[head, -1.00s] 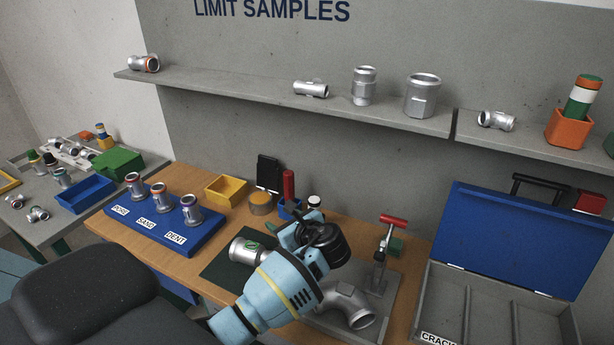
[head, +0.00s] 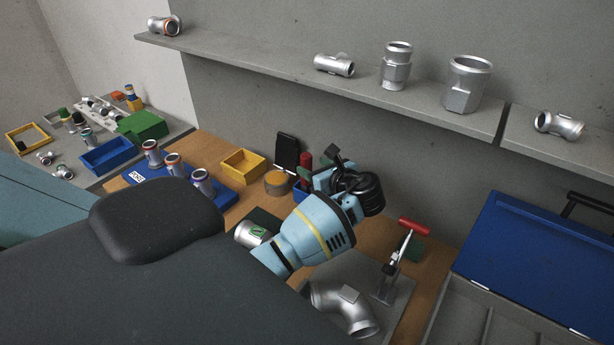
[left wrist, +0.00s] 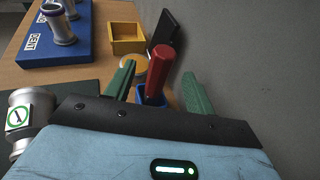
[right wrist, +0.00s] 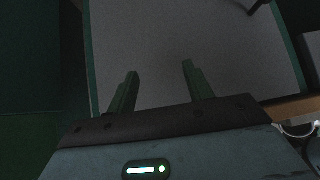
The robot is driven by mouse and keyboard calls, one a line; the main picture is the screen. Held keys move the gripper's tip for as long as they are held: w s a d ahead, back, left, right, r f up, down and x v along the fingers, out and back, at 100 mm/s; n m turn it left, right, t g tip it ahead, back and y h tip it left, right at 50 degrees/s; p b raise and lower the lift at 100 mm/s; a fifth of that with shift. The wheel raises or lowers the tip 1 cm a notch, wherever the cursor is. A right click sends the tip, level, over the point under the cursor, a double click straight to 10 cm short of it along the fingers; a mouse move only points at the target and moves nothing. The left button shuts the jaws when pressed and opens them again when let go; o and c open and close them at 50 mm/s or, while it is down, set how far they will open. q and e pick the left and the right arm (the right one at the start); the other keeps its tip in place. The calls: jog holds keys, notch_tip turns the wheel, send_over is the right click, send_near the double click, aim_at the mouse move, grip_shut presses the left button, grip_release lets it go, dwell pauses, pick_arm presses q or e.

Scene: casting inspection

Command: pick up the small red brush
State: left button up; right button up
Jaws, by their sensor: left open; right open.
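The small red brush stands upright with its red handle (left wrist: 158,72) up, in a small blue cup (left wrist: 150,98). In the head view the handle (head: 305,158) shows just left of my left gripper (head: 318,172), which partly hides the cup. In the left wrist view my left gripper (left wrist: 157,82) is open, with one green finger on each side of the handle. I cannot tell whether either finger touches it. My right gripper (right wrist: 158,82) is open and empty over a grey surface, away from the brush; the head view does not show it.
A yellow bin (head: 243,166), a round tan-topped pot (head: 278,183) and a black upright object (head: 286,152) stand near the cup. A red-handled clamp (head: 400,255) and a pipe elbow (head: 345,305) are to the right. The grey wall is close behind.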

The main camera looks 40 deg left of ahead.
aim_at(310, 163)
pick_arm(q)
jog(key=shift+x, duration=2.6)
jog(key=shift+w+r, duration=0.1)
jog(key=shift+r, duration=0.05)
jog(key=c, duration=1)
